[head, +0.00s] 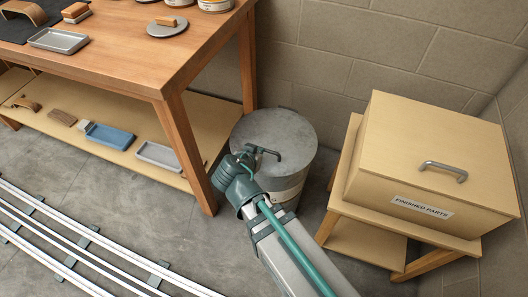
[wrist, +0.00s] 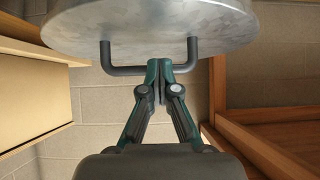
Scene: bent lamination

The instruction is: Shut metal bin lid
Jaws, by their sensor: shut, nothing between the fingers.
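The grey metal bin (head: 290,188) stands on the floor between the wooden table and the box stand. Its round grey lid (head: 285,125) covers the bin's top in the head view; I cannot tell whether it sits fully flush. The lid (wrist: 155,22) fills the top of the wrist view, with its dark bar handle (wrist: 124,71) in front of my fingers. My gripper (head: 250,157) is at the lid's near side by the handle. In the wrist view my gripper (wrist: 159,70) is shut and empty, its tips overlapping the handle bar; I cannot tell if they touch.
The wooden table (head: 135,55) with a lower shelf stands left, close beside the bin. A box labelled FINISHED PARTS (head: 430,150) sits on a stand at right. A block wall (head: 340,50) is behind. Rails (head: 80,255) cross the floor at lower left.

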